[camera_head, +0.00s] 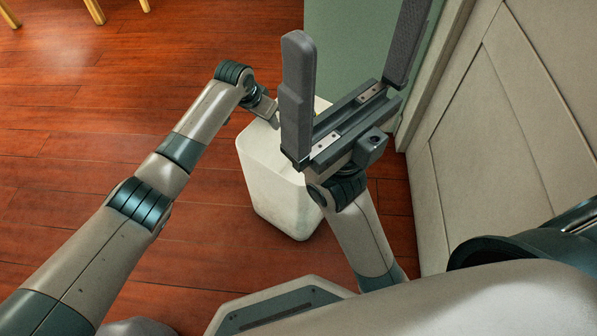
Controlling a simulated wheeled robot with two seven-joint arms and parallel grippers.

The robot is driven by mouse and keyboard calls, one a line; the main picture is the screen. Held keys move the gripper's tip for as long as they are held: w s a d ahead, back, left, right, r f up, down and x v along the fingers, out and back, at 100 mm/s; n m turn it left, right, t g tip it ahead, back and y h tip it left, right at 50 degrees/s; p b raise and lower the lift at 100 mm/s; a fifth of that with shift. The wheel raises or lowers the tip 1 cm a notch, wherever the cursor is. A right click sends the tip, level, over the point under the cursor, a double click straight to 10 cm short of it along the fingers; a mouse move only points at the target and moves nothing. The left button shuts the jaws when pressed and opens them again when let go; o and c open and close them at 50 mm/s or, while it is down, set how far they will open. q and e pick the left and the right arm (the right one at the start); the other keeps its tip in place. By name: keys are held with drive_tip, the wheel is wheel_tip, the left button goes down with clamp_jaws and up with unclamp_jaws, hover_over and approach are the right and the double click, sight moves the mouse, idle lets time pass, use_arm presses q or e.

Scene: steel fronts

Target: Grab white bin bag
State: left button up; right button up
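A white bin (275,185) with rounded corners stands on the floor in the middle of the view. My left arm comes in from the left, and its wrist end with the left gripper (264,107) is at the bin's top. The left fingers are hidden behind the other gripper, so I cannot see whether they hold anything. My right gripper (350,85) is large, close to the camera, with its fingers wide apart and nothing between them. It covers much of the bin's top. I cannot make out a white bag apart from the bin.
A light panelled front (490,140) stands along the right, close to the bin. A grey-green panel (345,40) is behind the bin. Wooden legs (95,10) show at the top left. The reddish wood floor (110,110) on the left is clear.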

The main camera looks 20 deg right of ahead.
use_arm(q)
drive_tip(key=shift+f, duration=0.1)
idle(0.3)
clamp_jaws()
idle(1.3)
